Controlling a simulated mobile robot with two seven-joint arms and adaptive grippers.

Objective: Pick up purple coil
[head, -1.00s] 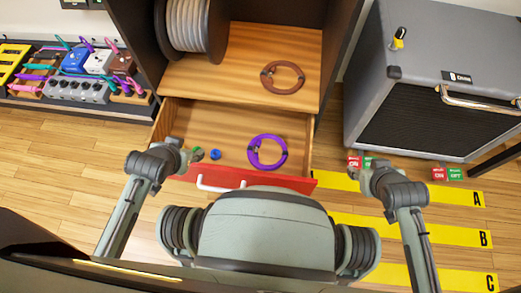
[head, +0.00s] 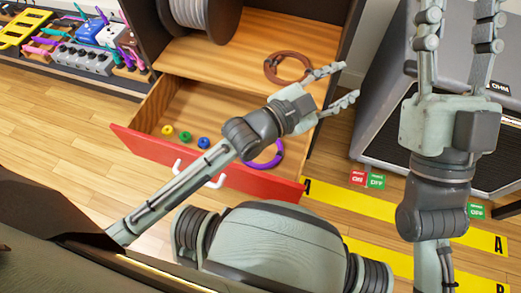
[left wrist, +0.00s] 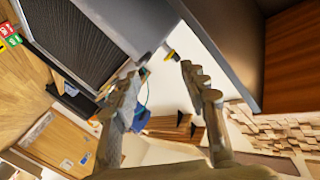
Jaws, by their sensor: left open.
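The purple coil (head: 278,154) lies in the open drawer with the red front (head: 215,172). My left forearm and wrist cross over the coil and hide much of it in the head view. My left gripper (head: 346,83) is open and empty, up and to the right of the coil, with its fingers pointing right. In the left wrist view its two fingers (left wrist: 160,82) stand apart with nothing between them, and the coil does not show there. My right gripper (head: 459,15) is raised in front of the amplifier, its fingers apart and pointing up.
A brown coil (head: 269,69) lies on the shelf above the drawer. Small yellow (head: 166,131), green (head: 185,137) and blue (head: 203,142) pieces lie in the drawer's left part. The grey amplifier (head: 386,70) stands at the right. A pedal board (head: 85,60) is at the left.

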